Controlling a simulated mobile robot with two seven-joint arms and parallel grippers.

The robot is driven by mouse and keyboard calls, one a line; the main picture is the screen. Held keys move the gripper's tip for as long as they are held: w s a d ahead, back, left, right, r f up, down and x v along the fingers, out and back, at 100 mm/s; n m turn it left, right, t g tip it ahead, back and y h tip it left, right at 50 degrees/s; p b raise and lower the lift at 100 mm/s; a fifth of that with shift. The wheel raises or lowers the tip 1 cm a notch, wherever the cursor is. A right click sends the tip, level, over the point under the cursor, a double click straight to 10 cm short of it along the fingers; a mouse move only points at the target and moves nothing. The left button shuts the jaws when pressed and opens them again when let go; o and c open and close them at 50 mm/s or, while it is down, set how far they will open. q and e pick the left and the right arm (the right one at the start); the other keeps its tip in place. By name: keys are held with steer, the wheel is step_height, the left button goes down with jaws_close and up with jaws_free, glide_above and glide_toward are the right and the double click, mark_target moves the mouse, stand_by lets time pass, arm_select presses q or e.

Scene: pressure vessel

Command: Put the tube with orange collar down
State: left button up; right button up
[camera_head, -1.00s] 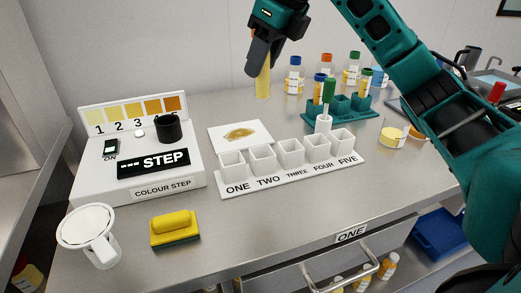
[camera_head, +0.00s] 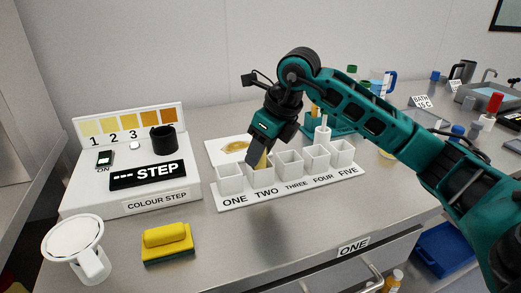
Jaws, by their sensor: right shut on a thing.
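My right gripper (camera_head: 257,152) is shut on the tube with orange collar (camera_head: 263,161). Only the yellow lower part of the tube shows; the fingers hide its collar. The tube points down at the cup marked TWO in the white rack (camera_head: 290,184), and its lower end is at or just inside that cup's mouth. I cannot tell how deep it sits. The cups marked ONE, THREE, FOUR and FIVE look empty. My left gripper is not in view.
A colour step box (camera_head: 125,182) with a black cup (camera_head: 163,140) stands at left. A teal rack (camera_head: 342,124) is partly hidden behind my right arm. The front middle of the table is clear.

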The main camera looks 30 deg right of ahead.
steer(key=shift+f, duration=0.2)
steer(key=o, duration=1.1)
steer(key=shift+r, duration=0.1)
steer(key=shift+c, duration=0.2)
steer(key=p+v, duration=0.1)
steer(key=v, duration=1.1)
steer(key=shift+r, duration=0.2)
steer(key=shift+f, duration=0.1)
